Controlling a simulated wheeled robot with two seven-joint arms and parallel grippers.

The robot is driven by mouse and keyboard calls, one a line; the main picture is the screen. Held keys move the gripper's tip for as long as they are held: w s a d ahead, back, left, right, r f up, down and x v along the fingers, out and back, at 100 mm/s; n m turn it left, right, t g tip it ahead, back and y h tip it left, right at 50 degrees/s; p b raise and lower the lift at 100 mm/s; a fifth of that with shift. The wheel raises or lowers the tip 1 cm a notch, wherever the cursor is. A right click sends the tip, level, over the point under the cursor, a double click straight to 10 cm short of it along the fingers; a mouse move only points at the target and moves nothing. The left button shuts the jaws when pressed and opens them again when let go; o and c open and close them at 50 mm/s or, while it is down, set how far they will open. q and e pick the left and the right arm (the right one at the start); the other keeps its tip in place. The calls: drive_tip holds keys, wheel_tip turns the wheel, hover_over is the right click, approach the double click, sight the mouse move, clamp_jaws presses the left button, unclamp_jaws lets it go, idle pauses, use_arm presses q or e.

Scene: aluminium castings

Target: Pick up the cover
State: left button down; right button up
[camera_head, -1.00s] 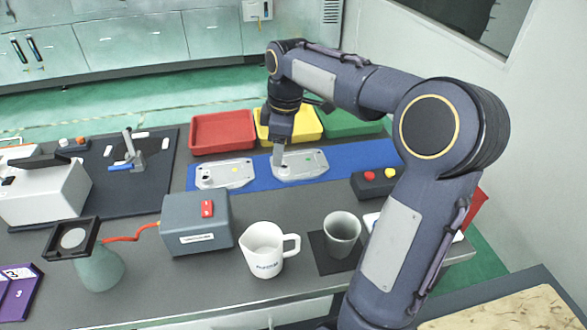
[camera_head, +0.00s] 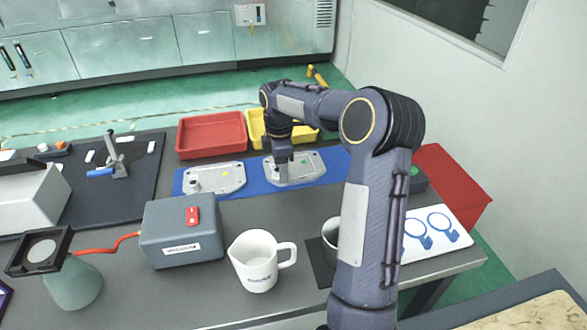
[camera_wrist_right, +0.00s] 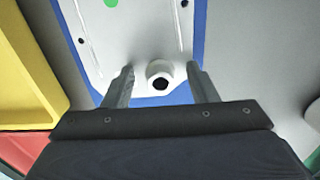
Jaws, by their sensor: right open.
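Two flat pale-grey cast covers lie on a blue mat (camera_head: 335,170) towards the back of the table. The left one (camera_head: 215,179) has a yellow dot. The right one (camera_head: 308,170) has a green dot. My right gripper (camera_head: 281,160) points down at the left part of the green-dot cover. In the right wrist view, that cover (camera_wrist_right: 135,40) lies under the open fingers (camera_wrist_right: 161,72). A round boss with a dark hole sits between the fingers, with a gap on each side. I cannot tell the fingers' height above the cover. My left gripper is out of view.
Red (camera_head: 212,134) and yellow (camera_head: 256,128) trays stand behind the mat. A grey box (camera_head: 182,232), a white jug (camera_head: 256,263) and a grey cup (camera_head: 331,236) stand in front. A white card (camera_head: 436,232) lies at right.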

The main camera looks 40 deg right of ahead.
clamp_jaws()
idle(0.3)
